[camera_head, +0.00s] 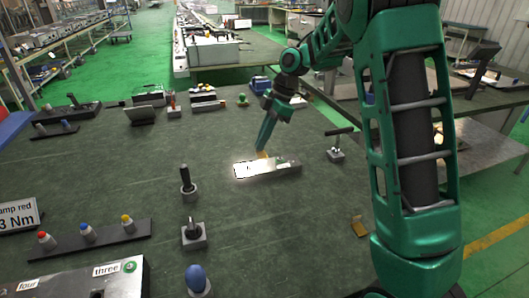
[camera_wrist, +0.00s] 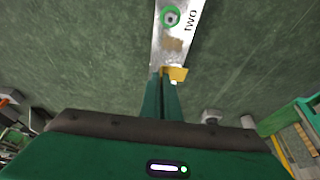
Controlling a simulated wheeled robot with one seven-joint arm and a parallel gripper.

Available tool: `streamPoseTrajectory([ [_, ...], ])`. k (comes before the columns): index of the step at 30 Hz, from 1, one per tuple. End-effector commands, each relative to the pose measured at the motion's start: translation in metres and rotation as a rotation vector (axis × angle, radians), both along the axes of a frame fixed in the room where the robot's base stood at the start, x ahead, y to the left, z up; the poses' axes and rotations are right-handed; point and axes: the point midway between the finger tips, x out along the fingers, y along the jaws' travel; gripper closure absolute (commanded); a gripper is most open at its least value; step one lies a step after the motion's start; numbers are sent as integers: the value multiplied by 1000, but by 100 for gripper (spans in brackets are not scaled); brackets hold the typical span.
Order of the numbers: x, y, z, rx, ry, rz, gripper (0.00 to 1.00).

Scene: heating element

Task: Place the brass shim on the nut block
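My gripper (camera_head: 260,149) reaches down over the far side of a bright metal block (camera_head: 268,170). In the wrist view its two fingers (camera_wrist: 167,84) are close together, with the small yellow brass shim (camera_wrist: 177,73) at their tips, sticking out to the right. A yellow speck of the shim (camera_head: 264,154) also shows in the head view. The block in the wrist view (camera_wrist: 166,36) carries the label "two", a green ring with a round nut-like part, and a brownish patch. The shim is at the block's near end in that view; I cannot tell whether they touch.
A small tan piece (camera_head: 359,227) lies at the front right. A T-handled tool (camera_head: 336,152) stands right of the block. Dark posts (camera_head: 187,183) (camera_head: 194,235), a blue-topped knob (camera_head: 197,280) and a rack of coloured caps (camera_head: 88,240) stand left. The table's middle front is clear.

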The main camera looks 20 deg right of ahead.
Motion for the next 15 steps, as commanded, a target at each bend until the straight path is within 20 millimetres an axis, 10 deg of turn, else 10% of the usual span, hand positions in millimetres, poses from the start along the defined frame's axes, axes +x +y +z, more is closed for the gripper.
streamPoseTrajectory([
  [15, 9, -14, -43, -1, 3, 1, 100],
])
